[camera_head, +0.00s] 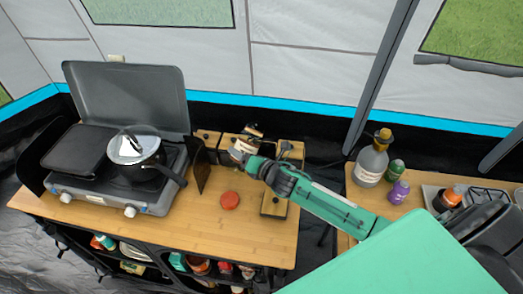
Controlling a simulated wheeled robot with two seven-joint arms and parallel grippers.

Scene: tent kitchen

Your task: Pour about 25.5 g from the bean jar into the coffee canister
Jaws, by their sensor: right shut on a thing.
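My right gripper (262,168) reaches in from the right and is shut on a small jar with a pale label (243,147), which looks like the bean jar. The jar seems tilted, over the back right part of the wooden table. The gripper covers part of it, and its contents are too small to make out. A dark and tan object shows right behind the jar; I cannot tell whether it is the coffee canister. A round red lid (229,200) lies flat on the table in front. My left gripper is not in view.
A camping stove (110,200) with a lidded pot (137,150) stands on the left of the table (185,235). A dark upright panel (201,170) stands beside it. A grey bottle (371,165) and a purple bottle (398,192) stand on the right table. The front middle is clear.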

